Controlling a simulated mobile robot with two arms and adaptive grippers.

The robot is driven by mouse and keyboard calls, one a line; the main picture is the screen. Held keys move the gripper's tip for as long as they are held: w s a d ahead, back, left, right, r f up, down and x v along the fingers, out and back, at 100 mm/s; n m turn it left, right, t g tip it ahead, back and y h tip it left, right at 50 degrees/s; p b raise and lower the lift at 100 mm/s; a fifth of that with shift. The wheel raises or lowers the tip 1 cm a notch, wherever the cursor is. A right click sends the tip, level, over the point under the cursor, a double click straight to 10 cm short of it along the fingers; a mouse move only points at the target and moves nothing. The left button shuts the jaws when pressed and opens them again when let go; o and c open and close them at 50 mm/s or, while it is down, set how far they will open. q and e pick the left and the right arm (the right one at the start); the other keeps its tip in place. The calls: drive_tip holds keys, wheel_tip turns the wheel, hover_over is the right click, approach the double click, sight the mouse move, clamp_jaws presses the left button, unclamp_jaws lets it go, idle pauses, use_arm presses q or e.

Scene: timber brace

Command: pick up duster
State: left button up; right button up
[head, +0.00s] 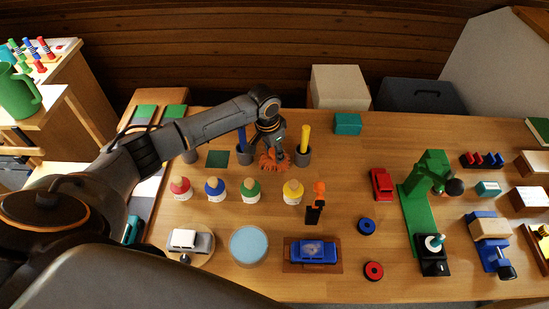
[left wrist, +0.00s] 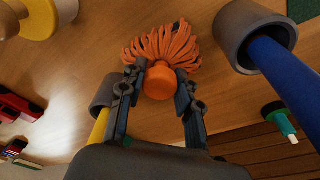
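The duster is a mop of orange strands (left wrist: 165,42) with a round orange knob (left wrist: 160,83). In the head view the orange strands (head: 272,162) lie below my left gripper (head: 270,148), between two dark cups at the back of the workbench. I cannot tell whether the strands still rest on the wood. My right gripper is not in view.
A dark cup (head: 302,158) with a yellow stick stands close on the right; another cup (head: 245,157) with a blue stick stands on the left. Several coloured bottles, including a yellow one (head: 293,192), line up in front. A black-and-orange brush (head: 314,212) is nearby.

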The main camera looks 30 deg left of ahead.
use_arm(q)
clamp_jaws()
drive_tip(key=shift+r, duration=0.1)
drive_tip(key=shift+w+r, duration=0.1)
drive_tip(key=shift+r, duration=0.4)
drive_tip(key=s+d+r+b, duration=0.1)
drive_tip(key=s+d+r, duration=0.1)
drive_tip(key=s+r, duration=1)
drive_tip(key=shift+s+b, duration=0.35)
drive_tip(key=shift+s, duration=0.7)
drive_tip(key=shift+a, duration=0.1)
